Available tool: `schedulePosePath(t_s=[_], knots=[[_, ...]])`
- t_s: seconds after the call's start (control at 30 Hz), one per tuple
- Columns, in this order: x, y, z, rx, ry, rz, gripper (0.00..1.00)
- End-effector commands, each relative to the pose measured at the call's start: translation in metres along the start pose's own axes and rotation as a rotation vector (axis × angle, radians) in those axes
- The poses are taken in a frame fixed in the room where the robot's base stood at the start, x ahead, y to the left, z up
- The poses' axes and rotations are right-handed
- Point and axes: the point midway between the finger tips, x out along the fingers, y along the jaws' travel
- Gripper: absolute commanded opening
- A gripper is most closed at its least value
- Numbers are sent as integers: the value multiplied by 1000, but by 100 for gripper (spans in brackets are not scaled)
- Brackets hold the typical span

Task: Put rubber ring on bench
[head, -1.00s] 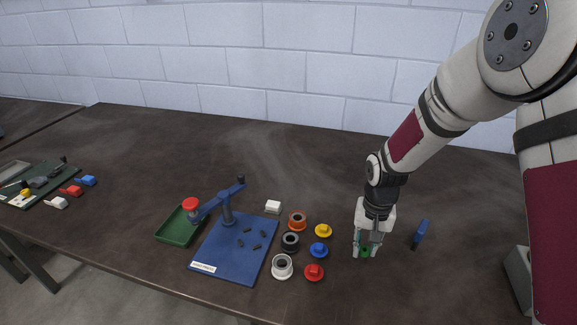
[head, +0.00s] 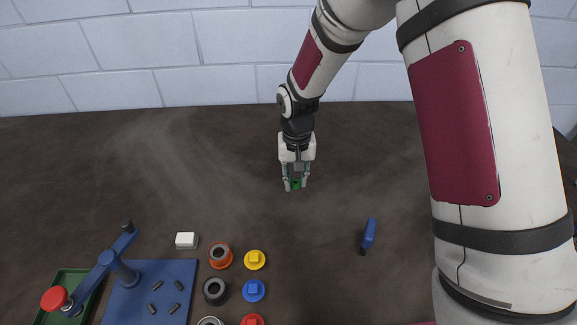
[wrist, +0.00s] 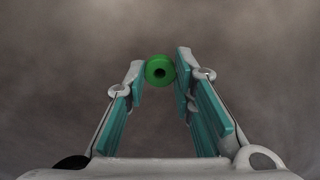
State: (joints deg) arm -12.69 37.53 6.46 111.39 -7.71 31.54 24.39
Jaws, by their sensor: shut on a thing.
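My gripper (head: 295,186) points down over the back part of the dark brown bench (head: 330,265). It is shut on a green ring (wrist: 159,70) with a dark hole in its middle. In the wrist view the ring sits between the fingertips, with the blurred bench surface behind it. In the head view only a little of the green ring (head: 295,184) shows between the fingers. I cannot tell whether it touches the bench.
Orange (head: 220,255) and black (head: 215,291) collars and yellow (head: 255,260), blue (head: 253,290) and red (head: 252,319) caps stand in front. A blue tool (head: 368,235) is at right. A white block (head: 186,240) and blue press (head: 150,290) are left. Bench around the gripper is clear.

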Motion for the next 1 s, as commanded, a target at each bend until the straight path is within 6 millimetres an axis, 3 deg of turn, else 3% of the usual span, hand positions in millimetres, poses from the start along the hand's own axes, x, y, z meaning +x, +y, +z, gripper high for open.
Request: schedulePosePath(t_s=[0.17, 0.63, 1.0], knots=[[1, 15, -7, 5, 0, 0, 13], [12, 113, -53, 5, 1, -1, 13], [16, 147, -70, 4, 0, 0, 13]])
